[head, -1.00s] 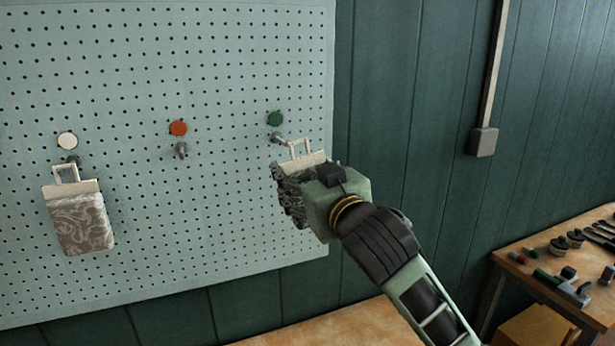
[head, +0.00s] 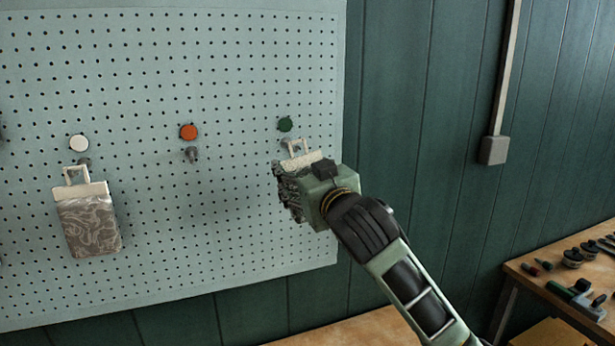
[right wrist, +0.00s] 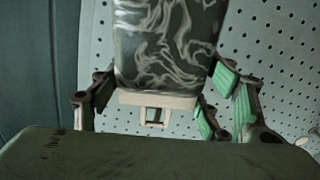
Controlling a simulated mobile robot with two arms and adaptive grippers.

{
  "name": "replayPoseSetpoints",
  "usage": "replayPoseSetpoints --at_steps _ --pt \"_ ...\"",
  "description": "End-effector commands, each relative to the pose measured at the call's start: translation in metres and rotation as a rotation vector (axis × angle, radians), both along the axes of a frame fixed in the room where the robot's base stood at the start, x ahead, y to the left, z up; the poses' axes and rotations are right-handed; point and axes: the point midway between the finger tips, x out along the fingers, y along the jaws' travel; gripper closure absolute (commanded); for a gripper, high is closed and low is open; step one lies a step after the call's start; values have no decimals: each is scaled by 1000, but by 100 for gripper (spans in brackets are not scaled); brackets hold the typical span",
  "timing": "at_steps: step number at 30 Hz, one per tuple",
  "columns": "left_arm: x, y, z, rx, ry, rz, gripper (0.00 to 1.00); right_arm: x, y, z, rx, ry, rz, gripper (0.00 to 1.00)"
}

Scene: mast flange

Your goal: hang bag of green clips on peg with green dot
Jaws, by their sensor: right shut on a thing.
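My right gripper (head: 308,180) is shut on a bag (head: 288,190) with dark, swirled contents and a pale header with a square loop (head: 298,147). In the head view the loop stands upright just below and right of the green dot (head: 285,124). In the right wrist view the bag (right wrist: 165,45) shows upside down between the green-padded fingers (right wrist: 165,85), with the loop (right wrist: 153,116) at the bottom. My left gripper is not in view.
On the pegboard (head: 220,230), another bag (head: 88,225) hangs below a white dot (head: 79,143). An orange dot (head: 188,132) has an empty peg (head: 191,154) under it. A bench (head: 540,275) with tools stands at the lower right.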

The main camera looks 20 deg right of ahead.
Motion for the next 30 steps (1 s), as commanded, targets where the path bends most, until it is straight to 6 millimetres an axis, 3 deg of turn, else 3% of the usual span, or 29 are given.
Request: replayPoseSetpoints --at_steps 15,30 --pt "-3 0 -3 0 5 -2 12 25 1 -8 1 0 0 59" --pt "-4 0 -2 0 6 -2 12 28 1 -10 0 -1 0 59"
